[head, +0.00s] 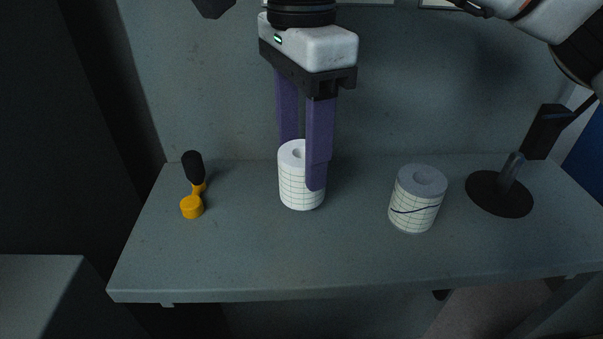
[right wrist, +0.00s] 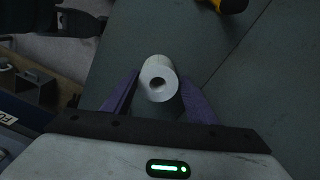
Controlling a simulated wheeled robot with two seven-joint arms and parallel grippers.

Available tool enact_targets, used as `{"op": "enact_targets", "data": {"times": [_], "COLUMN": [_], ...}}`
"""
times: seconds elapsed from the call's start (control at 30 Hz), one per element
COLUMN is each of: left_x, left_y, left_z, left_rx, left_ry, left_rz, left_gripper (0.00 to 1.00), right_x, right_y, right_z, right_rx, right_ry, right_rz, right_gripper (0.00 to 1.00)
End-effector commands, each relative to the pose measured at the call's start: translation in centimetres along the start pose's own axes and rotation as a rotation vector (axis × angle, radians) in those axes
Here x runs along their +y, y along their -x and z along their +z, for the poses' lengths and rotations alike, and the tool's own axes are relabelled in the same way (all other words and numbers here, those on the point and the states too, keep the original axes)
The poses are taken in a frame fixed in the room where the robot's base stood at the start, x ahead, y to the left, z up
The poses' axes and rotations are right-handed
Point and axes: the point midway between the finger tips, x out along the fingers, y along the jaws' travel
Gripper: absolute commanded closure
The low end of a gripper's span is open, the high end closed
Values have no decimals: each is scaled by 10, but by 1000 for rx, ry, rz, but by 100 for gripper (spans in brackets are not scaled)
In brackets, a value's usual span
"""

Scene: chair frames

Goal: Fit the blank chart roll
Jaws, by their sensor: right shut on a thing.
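The blank chart roll (head: 294,188), white with a printed grid and no trace line, stands upright on the grey shelf. My right gripper (head: 304,165) reaches down from above with its purple fingers shut on the roll's sides. In the right wrist view the roll (right wrist: 158,68) sits between both fingers, its open core towards the camera. A second chart roll (head: 412,207) with a dark wavy line stands upright to the right. A black round base (head: 499,200) with a short grey post stands at the far right.
The grey shelf (head: 260,262) has free room in front of the rolls. A black block (head: 543,132) is behind the round base, near the wall. A grey wall closes off the back.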

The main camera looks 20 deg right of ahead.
Motion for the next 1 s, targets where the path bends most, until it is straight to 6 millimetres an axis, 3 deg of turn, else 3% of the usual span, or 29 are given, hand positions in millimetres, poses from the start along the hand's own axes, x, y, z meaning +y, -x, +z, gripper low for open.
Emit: {"op": "enact_targets", "data": {"times": [0.03, 0.53, 1.0], "left_x": [1, -4, -9], "left_y": [7, 31, 30], "left_z": [-7, -34, -27], "left_rx": [-2, 8, -1], "left_ry": [-1, 17, 22], "left_rz": [-1, -15, -24], "left_gripper": [69, 69, 69], "right_x": [0, 0, 0], "right_y": [13, 72, 73], "right_z": [0, 0, 0], "right_rx": [0, 0, 1], "right_ry": [0, 0, 0], "right_rz": [0, 0, 0], "right_gripper": [70, 70, 70]}}
